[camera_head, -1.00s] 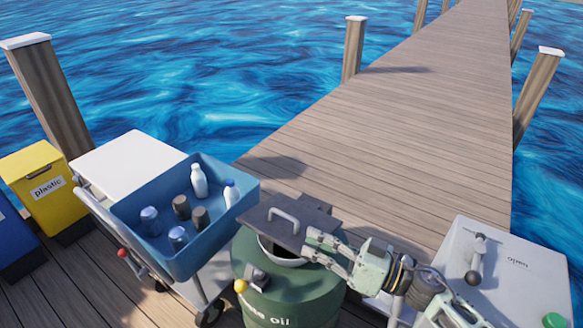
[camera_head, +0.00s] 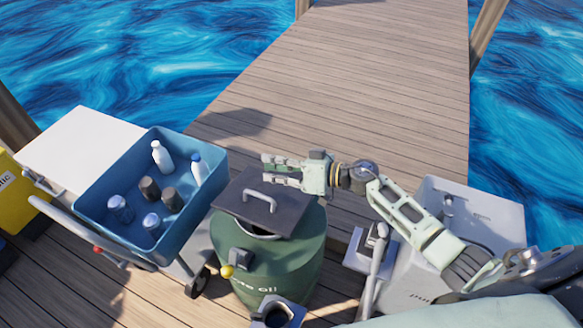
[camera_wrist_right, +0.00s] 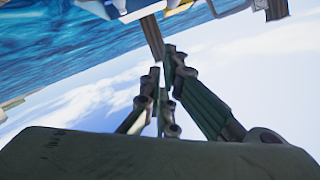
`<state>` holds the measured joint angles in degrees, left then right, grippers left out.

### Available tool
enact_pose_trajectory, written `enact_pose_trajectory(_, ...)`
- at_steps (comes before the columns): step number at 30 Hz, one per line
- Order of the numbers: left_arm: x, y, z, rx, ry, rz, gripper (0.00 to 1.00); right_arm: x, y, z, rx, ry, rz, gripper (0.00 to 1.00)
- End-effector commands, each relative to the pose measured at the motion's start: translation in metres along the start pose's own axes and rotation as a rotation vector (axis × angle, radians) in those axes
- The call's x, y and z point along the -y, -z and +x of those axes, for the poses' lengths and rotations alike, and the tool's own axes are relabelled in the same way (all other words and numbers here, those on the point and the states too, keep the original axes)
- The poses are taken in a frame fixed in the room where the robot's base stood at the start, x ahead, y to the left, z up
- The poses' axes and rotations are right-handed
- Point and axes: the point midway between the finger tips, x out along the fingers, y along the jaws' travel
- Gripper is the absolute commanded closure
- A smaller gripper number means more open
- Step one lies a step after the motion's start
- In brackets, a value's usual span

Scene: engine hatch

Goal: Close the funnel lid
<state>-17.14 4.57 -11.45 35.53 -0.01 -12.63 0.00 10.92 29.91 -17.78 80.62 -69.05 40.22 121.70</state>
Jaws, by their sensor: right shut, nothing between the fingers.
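The funnel lid (camera_head: 245,195) is a dark grey square plate with a pale bar handle (camera_head: 260,197). It lies over the top of the green waste oil drum (camera_head: 270,262). Part of the pale funnel rim (camera_head: 262,231) and a dark gap show below the lid's front edge. My right gripper (camera_head: 265,169) is shut and empty, at the lid's far edge in the head view; I cannot tell whether it touches the lid. The right wrist view shows its fingers (camera_wrist_right: 163,85) against sky and water, without the lid. My left gripper is not in view.
A blue bin (camera_head: 130,230) with several bottles and cans sits on a cart left of the drum. A grey box (camera_head: 478,215) stands to the right. A yellow bin (camera_head: 15,195) is at the far left. The dock (camera_head: 370,80) beyond is clear.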

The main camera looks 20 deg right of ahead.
Motion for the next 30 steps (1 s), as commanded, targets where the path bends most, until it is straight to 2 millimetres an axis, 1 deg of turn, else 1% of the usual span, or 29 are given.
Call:
enact_pose_trajectory(1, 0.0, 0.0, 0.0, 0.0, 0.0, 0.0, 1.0, 0.001, 0.002, 0.011, -0.003, 0.003, 0.001, 1.0)
enact_pose_trajectory(2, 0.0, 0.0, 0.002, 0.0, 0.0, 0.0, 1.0, 0.0, -0.01, 0.011, 0.001, 0.0, 0.006, 1.0)
enact_pose_trajectory(3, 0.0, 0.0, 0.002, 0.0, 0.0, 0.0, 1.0, 0.0, -0.016, 0.011, 0.001, 0.0, 0.007, 1.0)
enact_pose_trajectory(6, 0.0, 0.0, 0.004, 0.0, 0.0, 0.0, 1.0, 0.0, -0.028, 0.014, -0.001, 0.0, 0.006, 1.0)
enact_pose_trajectory(9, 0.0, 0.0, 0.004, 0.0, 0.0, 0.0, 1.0, 0.0, -0.035, 0.015, 0.0, 0.001, 0.002, 1.0)
enact_pose_trajectory(13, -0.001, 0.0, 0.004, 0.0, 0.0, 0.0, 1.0, 0.0, -0.039, 0.016, 0.0, 0.0, 0.001, 1.0)
enact_pose_trajectory(24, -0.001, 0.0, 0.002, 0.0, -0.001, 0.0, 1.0, 0.001, -0.041, 0.016, 0.0, -0.001, -0.008, 1.0)
enact_pose_trajectory(26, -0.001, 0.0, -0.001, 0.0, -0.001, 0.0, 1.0, 0.003, -0.043, 0.017, 0.001, -0.005, -0.023, 1.0)
enact_pose_trajectory(30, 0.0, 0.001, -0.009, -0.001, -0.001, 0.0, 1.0, 0.007, -0.057, 0.02, 0.002, -0.023, -0.096, 1.0)
